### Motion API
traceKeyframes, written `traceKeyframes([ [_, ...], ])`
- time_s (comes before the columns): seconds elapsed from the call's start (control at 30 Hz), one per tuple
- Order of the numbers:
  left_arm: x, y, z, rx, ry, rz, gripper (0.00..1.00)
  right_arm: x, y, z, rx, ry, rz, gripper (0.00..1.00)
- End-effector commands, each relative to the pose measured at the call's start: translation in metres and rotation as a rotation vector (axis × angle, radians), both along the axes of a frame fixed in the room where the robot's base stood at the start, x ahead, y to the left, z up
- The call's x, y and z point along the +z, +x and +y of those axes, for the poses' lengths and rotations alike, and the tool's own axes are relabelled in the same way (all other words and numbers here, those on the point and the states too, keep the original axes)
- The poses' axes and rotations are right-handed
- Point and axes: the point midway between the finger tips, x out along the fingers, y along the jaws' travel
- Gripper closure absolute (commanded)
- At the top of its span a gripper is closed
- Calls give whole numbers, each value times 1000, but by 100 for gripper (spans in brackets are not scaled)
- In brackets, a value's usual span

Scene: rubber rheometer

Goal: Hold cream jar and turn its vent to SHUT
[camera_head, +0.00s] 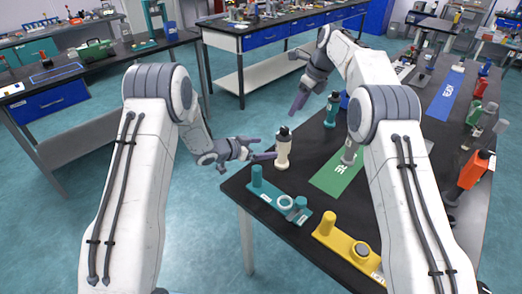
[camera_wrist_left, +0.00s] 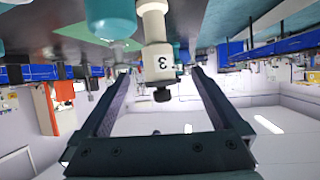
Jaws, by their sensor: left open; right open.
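The cream jar (camera_head: 283,152) stands upright near the left edge of the black table, with a dark cap on top. My left gripper (camera_head: 265,148) is open just left of it, fingers pointing toward it. In the left wrist view, which is upside down, the cream jar (camera_wrist_left: 157,40) shows a mark like a "3" and a black cap, lined up between the open fingers (camera_wrist_left: 160,75). Contact cannot be told. The vent's setting is not readable. My right gripper (camera_head: 296,82) is open and empty, above and beyond the jar near the table's far left edge.
A teal fixture (camera_head: 273,196) with a post and ring lies in front of the jar. A yellow fixture (camera_head: 340,241) lies nearer the front edge. A green mat (camera_head: 331,181) is to the jar's right, and a teal bottle (camera_head: 331,112) stands behind.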

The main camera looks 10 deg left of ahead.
Motion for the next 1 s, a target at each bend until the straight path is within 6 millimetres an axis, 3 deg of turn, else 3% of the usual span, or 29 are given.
traceKeyframes([
  [0.23,-13,1,1,-42,-61,-9,0,0,0,0,0,0,0,50],
  [0.7,-42,47,-53,-43,-59,-10,0,0,0,0,0,0,0,50],
  [1.0,-50,61,-67,-41,-59,-9,0,0,0,0,0,0,0,50],
])
